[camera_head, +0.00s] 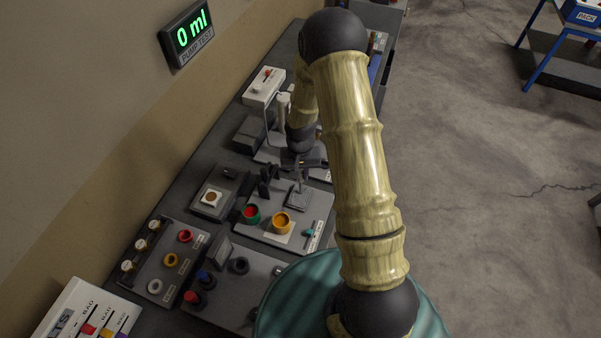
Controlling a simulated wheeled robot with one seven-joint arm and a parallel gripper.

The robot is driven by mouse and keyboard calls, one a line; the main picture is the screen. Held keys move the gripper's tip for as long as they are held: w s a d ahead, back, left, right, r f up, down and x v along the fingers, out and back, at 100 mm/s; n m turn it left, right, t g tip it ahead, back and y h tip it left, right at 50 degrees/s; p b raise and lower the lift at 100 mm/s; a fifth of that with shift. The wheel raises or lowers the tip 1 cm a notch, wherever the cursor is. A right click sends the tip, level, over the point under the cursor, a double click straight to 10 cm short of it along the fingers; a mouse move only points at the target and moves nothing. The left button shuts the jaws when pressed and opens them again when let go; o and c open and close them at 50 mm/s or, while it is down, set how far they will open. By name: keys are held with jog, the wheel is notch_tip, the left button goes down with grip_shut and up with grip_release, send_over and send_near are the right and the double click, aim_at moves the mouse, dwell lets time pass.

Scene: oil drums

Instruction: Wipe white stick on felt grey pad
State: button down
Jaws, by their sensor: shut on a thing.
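My gripper (299,165) is above the middle of the bench, partly shadowed and small in view. It is shut on a thin stick (301,183), which points down from the jaws. The stick looks greyish in this light, and I take it for the white stick. The grey pad (298,201) is a small square on a light grey panel. The stick's lower end is over or at the pad's far part; I cannot tell whether it touches.
On the same panel (265,234) are a green-and-red cup (251,214), a yellow cup (281,223) and dark upright pieces (266,182) left of the gripper. A white box (264,86) stands farther back. A display (187,34) reads 0 ml. My arm covers the bench's right side.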

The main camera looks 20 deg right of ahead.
jog(key=shift+s+a+b, duration=0.2)
jog(key=shift+s+a, duration=0.25)
jog(key=shift+s, duration=0.15)
jog(key=shift+s+a+b, duration=0.2)
jog(key=shift+s+a, duration=0.2)
jog(key=shift+s, duration=0.2)
jog(key=shift+w, duration=0.1)
jog(key=shift+w+d, duration=0.9)
jog(key=shift+w, duration=0.25)
jog(key=shift+r+p, duration=0.1)
jog(key=shift+p, duration=0.2)
jog(key=shift+r+p, duration=1.9)
jog(key=shift+r, duration=1.05)
jog(key=shift+f, duration=0.1)
